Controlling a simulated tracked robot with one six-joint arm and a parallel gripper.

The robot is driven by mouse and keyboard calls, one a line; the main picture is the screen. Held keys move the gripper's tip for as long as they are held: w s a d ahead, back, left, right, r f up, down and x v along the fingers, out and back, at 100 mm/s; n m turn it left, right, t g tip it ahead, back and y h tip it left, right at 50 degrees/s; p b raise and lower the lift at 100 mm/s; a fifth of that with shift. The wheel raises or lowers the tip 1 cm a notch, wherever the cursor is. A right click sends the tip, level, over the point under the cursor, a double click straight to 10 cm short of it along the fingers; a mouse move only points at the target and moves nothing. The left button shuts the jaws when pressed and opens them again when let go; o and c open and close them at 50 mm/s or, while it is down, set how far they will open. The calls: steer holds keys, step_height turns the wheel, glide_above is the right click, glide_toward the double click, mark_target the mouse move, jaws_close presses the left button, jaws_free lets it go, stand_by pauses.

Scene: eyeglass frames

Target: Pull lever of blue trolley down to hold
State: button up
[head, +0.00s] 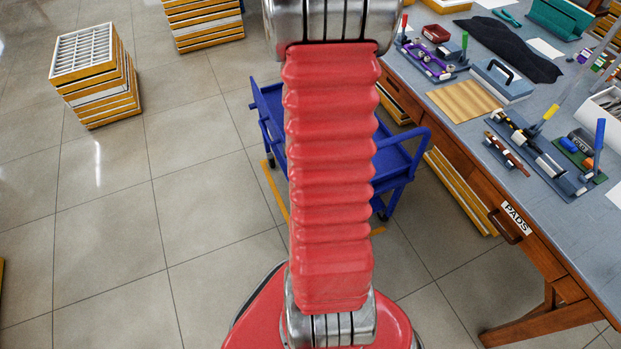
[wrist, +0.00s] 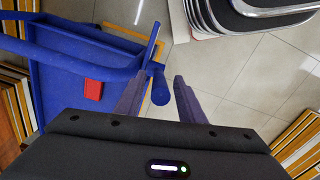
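The blue trolley (head: 400,165) stands on the floor beside the workbench in the head view, partly hidden behind my red arm. In the wrist view its blue tray (wrist: 62,100) and curved handle bar (wrist: 75,67) fill the left side. A short blue lever (wrist: 160,88) with a rounded end shows at the trolley's right edge. My gripper (wrist: 160,76) is open, its two dark fingers on either side of the lever's end. I cannot tell whether either finger touches it. The gripper is not visible in the head view.
A red block (wrist: 93,89) lies in the trolley tray. The workbench (head: 470,125) with tools and frames is right of the trolley. Stacked yellow-edged trays (head: 95,75) stand at the left. Tiled floor (head: 120,220) is clear on the left.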

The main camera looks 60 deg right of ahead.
steer(key=shift+f, duration=1.65)
steer(key=shift+c, duration=0.6)
jaws_close()
steer(key=shift+a, duration=0.1)
